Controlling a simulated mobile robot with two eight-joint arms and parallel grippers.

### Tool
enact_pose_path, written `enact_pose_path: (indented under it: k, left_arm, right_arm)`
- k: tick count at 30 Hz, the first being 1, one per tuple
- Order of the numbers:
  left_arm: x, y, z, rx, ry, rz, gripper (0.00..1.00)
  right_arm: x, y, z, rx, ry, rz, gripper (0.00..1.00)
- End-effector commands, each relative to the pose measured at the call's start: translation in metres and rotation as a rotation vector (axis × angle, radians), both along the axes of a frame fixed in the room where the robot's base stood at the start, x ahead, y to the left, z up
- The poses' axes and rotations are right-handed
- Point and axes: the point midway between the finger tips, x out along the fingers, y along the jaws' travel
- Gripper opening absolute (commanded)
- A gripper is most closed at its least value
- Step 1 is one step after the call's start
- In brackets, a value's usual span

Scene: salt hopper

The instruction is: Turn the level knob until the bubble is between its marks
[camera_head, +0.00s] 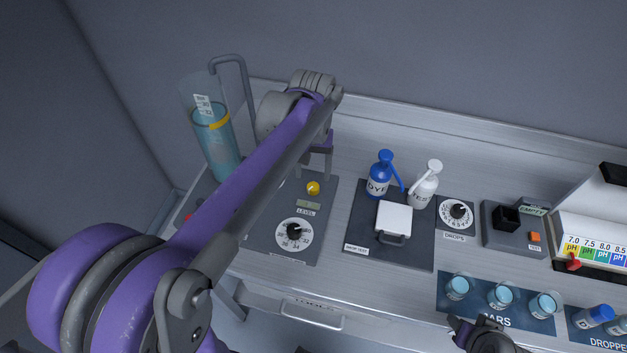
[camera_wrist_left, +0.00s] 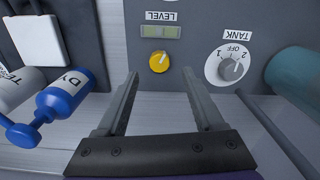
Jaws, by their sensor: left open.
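The yellow level knob (camera_head: 313,188) sits on the dark panel, just above the level vial (camera_head: 309,204) and its LEVEL label. In the left wrist view the knob (camera_wrist_left: 159,62) has a pale pointer line, and the greenish vial (camera_wrist_left: 160,32) has a dark line near its middle. I cannot make out the bubble clearly. My left gripper (camera_head: 313,175) is open and empty, reaching down at the knob. In the wrist view its fingers (camera_wrist_left: 159,74) lie on either side of the knob's line, apart from it. My right gripper (camera_head: 478,335) is at the bottom edge, partly cut off.
A TANK dial (camera_wrist_left: 234,66) lies beside the knob. A numbered dial (camera_head: 295,232) is on the same panel. A tall water cylinder (camera_head: 215,140) stands left. A blue bottle (camera_head: 380,178) and white bottle (camera_head: 424,186) stand right of the gripper. Jars (camera_head: 500,296) stand near the front.

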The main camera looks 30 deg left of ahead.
Motion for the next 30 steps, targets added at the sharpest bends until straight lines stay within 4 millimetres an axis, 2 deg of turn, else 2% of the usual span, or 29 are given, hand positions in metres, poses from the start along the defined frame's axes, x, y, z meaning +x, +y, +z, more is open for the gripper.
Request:
enact_pose_path:
  k: [3,9,20,30]
  left_arm:
    - [0.0,0.0,-0.022,0.0,0.0,-0.001,0.69]
    - [0.0,0.0,-0.044,0.0,-0.001,-0.001,0.69]
    - [0.0,0.0,-0.048,0.0,-0.001,-0.001,0.69]
    - [0.0,0.0,-0.048,0.0,-0.001,-0.001,0.08]
  right_arm:
    - [-0.001,0.0,-0.002,0.0,0.002,0.0,0.5]
    - [-0.001,0.0,-0.004,0.0,0.003,0.0,0.5]
    - [-0.001,0.0,-0.004,0.0,0.003,0.0,0.5]
    - [-0.001,0.0,-0.004,0.0,0.003,0.0,0.5]
